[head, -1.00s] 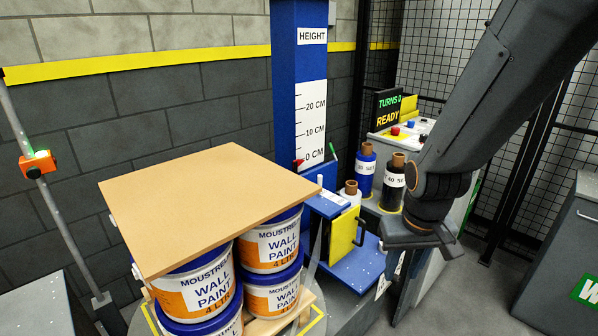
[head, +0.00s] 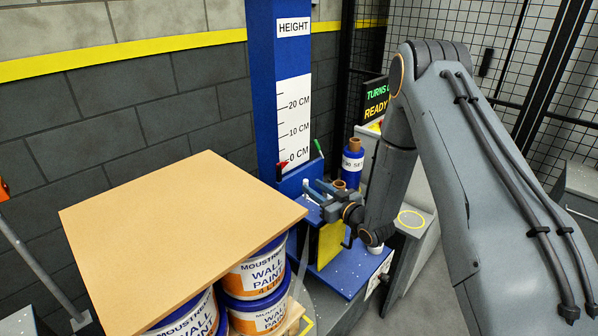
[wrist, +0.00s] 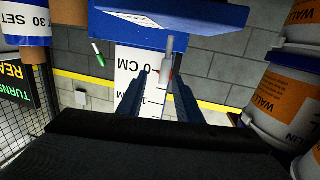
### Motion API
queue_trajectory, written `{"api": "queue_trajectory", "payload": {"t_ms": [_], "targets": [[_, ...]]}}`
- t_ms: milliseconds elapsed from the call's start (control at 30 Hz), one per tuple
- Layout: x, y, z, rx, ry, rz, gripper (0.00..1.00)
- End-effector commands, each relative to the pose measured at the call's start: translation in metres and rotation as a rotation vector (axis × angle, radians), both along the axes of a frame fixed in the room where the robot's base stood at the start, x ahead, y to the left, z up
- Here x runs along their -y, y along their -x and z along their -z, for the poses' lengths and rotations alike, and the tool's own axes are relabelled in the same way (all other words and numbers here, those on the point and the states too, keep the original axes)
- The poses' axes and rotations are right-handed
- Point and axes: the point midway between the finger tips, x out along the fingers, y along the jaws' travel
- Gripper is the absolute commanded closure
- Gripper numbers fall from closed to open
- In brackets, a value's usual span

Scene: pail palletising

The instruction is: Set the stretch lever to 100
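My gripper (head: 318,189) is at the front of the blue wrapping machine, beside the foot of its height column. In the wrist view its two fingers (wrist: 157,90) are apart. A thin pale grey lever (wrist: 168,52) shows near the fingertips, closer to the right finger; contact cannot be told. A green-tipped lever (wrist: 98,54) stands to the left, outside the fingers; it also shows in the head view (head: 319,148). A red pointer (head: 282,168) is near 0 cm on the height scale (head: 293,120). No stretch marking or 100 is readable.
Paint pails (head: 257,276) under a brown board (head: 180,235) stand at left, and right in the wrist view (wrist: 280,95). A blue roll (head: 352,168) stands behind my gripper. A yellow panel (head: 330,242) is below it. The sign (head: 375,100) is partly covered by my arm.

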Motion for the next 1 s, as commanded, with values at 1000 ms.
{"api": "queue_trajectory", "payload": {"t_ms": [1000], "targets": [[-0.052,-0.057,0.0,0.051,-0.051,-0.032,0.68]]}}
